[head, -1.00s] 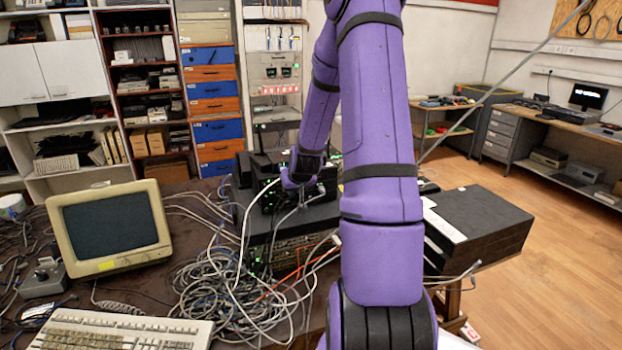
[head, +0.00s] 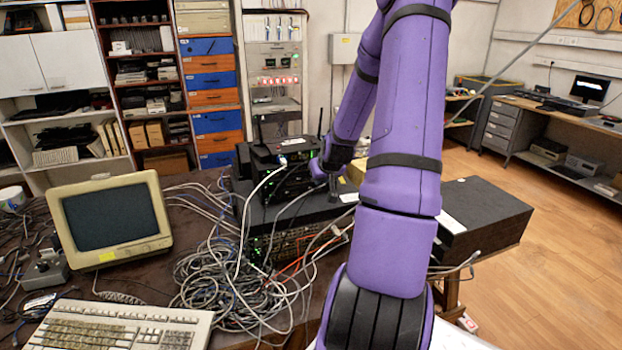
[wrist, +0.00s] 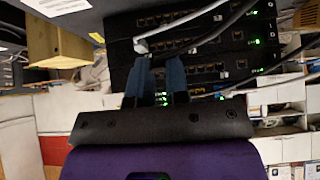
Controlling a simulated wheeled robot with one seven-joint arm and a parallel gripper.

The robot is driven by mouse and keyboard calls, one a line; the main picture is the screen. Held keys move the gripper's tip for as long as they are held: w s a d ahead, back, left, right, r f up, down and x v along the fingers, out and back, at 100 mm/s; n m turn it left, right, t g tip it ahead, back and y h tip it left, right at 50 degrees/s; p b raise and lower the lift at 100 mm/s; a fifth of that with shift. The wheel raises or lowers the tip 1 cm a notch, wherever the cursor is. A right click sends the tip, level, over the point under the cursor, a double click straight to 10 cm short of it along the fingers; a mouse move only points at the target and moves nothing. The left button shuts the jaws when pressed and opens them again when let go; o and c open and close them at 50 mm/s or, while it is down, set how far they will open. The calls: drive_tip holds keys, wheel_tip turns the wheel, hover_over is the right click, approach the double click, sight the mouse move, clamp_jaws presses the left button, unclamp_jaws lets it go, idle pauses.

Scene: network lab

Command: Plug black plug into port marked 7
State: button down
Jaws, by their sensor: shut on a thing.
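My gripper (head: 318,172) is at the right side of the stack of black network switches (head: 290,180) in the head view. In the wrist view my gripper (wrist: 159,64) has its two blue fingers a little apart, pointing at rows of ports on the switches (wrist: 205,70). It is shut on the black plug, which is mostly hidden between the fingers. A dark cable (head: 296,203) runs from the gripper down to the left. The port numbers are too small to read, so I cannot tell which port is 7. I cannot tell whether the plug touches a port.
A white plug (wrist: 141,45) with a pale cable sits in a port just beyond the left finger. Dark cables cross the switch fronts. A tangle of cables (head: 235,285) lies before the stack, with a monitor (head: 110,220) and keyboard (head: 120,325) to the left.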

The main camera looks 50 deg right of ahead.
drive_tip(key=shift+w+d, duration=0.7)
drive_tip(key=shift+w, duration=0.25)
drive_tip(key=shift+w+d, duration=0.65)
drive_tip(key=shift+w, duration=0.25)
drive_tip(key=c, duration=1.8)
unclamp_jaws()
clamp_jaws()
drive_tip(key=shift+w+d, duration=0.5)
drive_tip(key=shift+w, duration=0.3)
drive_tip(key=o, duration=0.8)
unclamp_jaws()
drive_tip(key=shift+c, duration=0.2)
